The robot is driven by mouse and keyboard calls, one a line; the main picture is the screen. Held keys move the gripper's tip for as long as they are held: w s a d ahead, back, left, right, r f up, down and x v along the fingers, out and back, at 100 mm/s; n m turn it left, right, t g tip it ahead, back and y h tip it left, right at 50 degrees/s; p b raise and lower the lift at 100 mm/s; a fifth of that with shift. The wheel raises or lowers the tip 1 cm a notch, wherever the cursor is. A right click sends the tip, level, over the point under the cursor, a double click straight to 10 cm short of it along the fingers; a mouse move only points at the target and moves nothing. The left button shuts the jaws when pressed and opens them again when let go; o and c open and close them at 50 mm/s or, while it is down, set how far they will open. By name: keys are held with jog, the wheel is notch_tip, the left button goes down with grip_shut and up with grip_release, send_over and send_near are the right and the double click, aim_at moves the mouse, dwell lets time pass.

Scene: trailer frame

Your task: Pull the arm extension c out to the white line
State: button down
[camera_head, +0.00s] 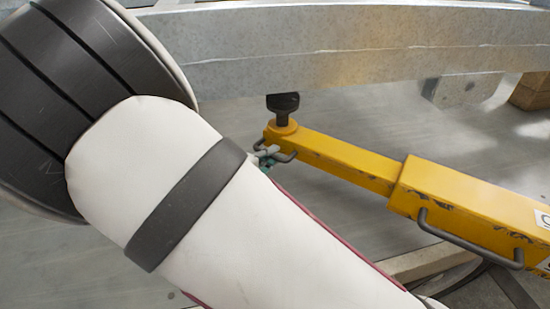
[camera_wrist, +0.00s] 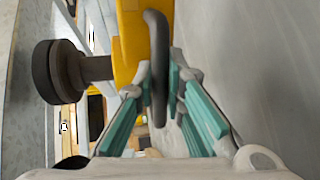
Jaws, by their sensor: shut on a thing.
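The arm extension c is a yellow bar (camera_head: 345,161) sliding out of a thicker yellow outer arm (camera_head: 462,208) in the head view. A dark round pad (camera_head: 283,103) stands on its tip, beside the grey beam; it also shows at the left in the wrist view (camera_wrist: 62,72). A grey handle (camera_wrist: 157,50) is fixed to the bar's end. My gripper (camera_wrist: 161,85) has its teal fingers on both sides of this handle and is shut on it. In the head view my white arm hides most of the gripper. I cannot make out a white line on the bar.
A long grey metal beam (camera_head: 350,38) runs across the top, above the yellow arm. The outer arm has its own grey handle (camera_head: 470,246) and a white label (camera_head: 542,218). A wooden block (camera_head: 531,91) sits at the right.

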jog(key=c, duration=1.7)
grip_release()
jog(key=shift+w+a, duration=0.15)
jog(key=shift+a, duration=0.05)
jog(key=shift+o, duration=0.2)
jog(key=v, duration=1.2)
